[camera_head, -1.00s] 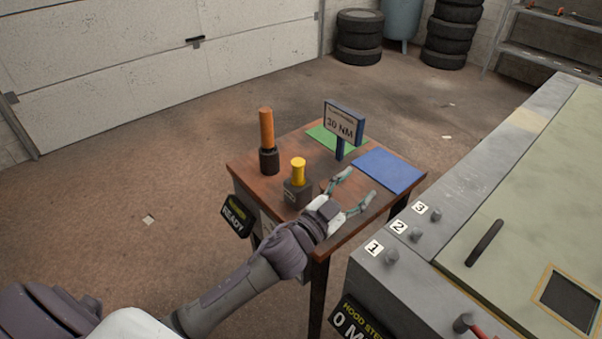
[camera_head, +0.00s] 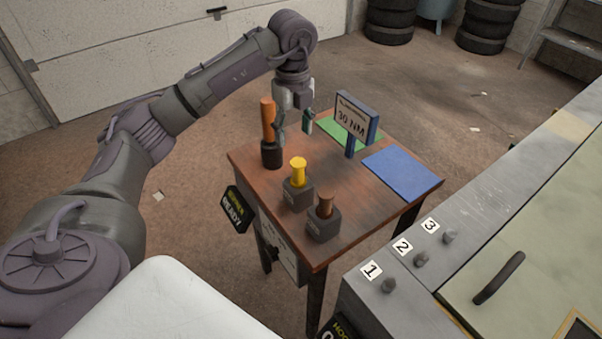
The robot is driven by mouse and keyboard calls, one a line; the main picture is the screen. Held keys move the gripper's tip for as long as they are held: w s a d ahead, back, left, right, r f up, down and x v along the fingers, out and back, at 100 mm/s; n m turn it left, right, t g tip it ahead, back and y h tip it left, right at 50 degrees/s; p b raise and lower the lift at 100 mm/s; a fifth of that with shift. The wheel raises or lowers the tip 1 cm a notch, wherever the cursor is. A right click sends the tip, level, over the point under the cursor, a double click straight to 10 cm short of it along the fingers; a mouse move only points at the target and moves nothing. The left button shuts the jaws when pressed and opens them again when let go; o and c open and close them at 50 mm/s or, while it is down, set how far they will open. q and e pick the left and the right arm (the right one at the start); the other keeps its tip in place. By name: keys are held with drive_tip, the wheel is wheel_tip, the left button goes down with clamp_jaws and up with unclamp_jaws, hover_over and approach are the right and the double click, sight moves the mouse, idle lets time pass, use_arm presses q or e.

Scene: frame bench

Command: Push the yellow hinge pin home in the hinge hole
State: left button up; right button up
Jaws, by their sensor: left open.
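The yellow pin (camera_head: 298,171) stands upright in a dark block (camera_head: 297,195) on the small wooden table, its upper part and wider head showing above the block. How deep it sits inside the block is hidden. My left gripper (camera_head: 293,124) points down above the back left of the table, open, its two fingers apart with nothing seen between them. It is behind the yellow pin and higher, just right of an orange-handled tool. My right gripper does not show. I cannot tell which block holds the hinge hole.
The orange-handled piece (camera_head: 268,120) stands in a dark holder. A second dark block (camera_head: 322,226) holds a brown pin. The grey bench (camera_head: 398,262) with numbered knobs borders the right.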

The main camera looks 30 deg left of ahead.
sight(298, 162)
use_arm(q)
wheel_tip(298, 162, down, 7)
drive_tip(key=shift+s+d+p, duration=0.1)
drive_tip(key=shift+p, duration=0.55)
drive_tip(key=shift+d+f+p, duration=0.2)
drive_tip(key=shift+f+p, duration=0.2)
drive_tip(key=shift+f, duration=0.1)
drive_tip(key=f, duration=0.1)
drive_tip(key=f+p, duration=0.1)
drive_tip(key=f, duration=0.1)
drive_tip(key=shift+d+f+p, duration=0.3)
drive_tip(key=shift+f, duration=0.45)
clamp_jaws()
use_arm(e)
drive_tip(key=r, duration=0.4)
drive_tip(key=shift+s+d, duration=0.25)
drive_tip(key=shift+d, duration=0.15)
